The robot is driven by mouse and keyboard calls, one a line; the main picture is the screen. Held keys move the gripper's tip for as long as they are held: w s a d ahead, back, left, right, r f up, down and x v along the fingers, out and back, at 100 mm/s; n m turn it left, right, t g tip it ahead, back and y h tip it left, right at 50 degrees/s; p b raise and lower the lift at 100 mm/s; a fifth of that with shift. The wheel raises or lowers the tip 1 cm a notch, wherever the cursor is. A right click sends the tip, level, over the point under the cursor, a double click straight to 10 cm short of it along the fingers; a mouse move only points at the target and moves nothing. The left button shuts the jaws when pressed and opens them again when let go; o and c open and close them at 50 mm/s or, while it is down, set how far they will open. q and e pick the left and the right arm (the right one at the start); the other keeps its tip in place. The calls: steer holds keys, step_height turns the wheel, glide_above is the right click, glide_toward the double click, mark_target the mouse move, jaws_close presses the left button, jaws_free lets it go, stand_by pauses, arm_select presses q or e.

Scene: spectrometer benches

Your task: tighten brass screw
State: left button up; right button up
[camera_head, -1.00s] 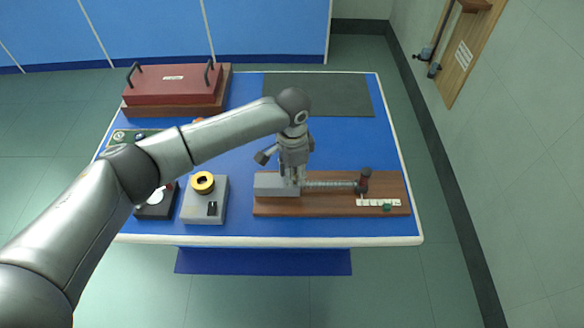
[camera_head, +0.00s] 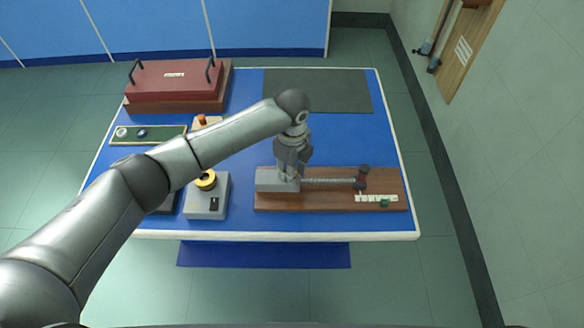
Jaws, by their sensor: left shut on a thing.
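My left gripper (camera_head: 290,174) points down over the right part of a grey metal block (camera_head: 269,181). The block sits at the left end of a brown wooden board (camera_head: 328,200). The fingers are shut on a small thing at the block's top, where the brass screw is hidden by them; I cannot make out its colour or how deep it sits. A threaded rod (camera_head: 330,181) runs right from the block to a dark red and black post (camera_head: 362,177). My right gripper is not in view.
A grey box with a yellow ring (camera_head: 206,203) stands left of the board. A red case with black handles (camera_head: 174,82) and a green tray (camera_head: 148,136) lie further back left. A dark mat (camera_head: 318,91) at the back is clear. My left arm crosses the table's left side.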

arm_select(q)
steer(key=m, duration=0.4)
steer(key=shift+m, duration=0.4)
stand_by(0.4)
steer(key=o, duration=1)
steer(key=shift+o, duration=0.2)
step_height(320, 180, up, 12)
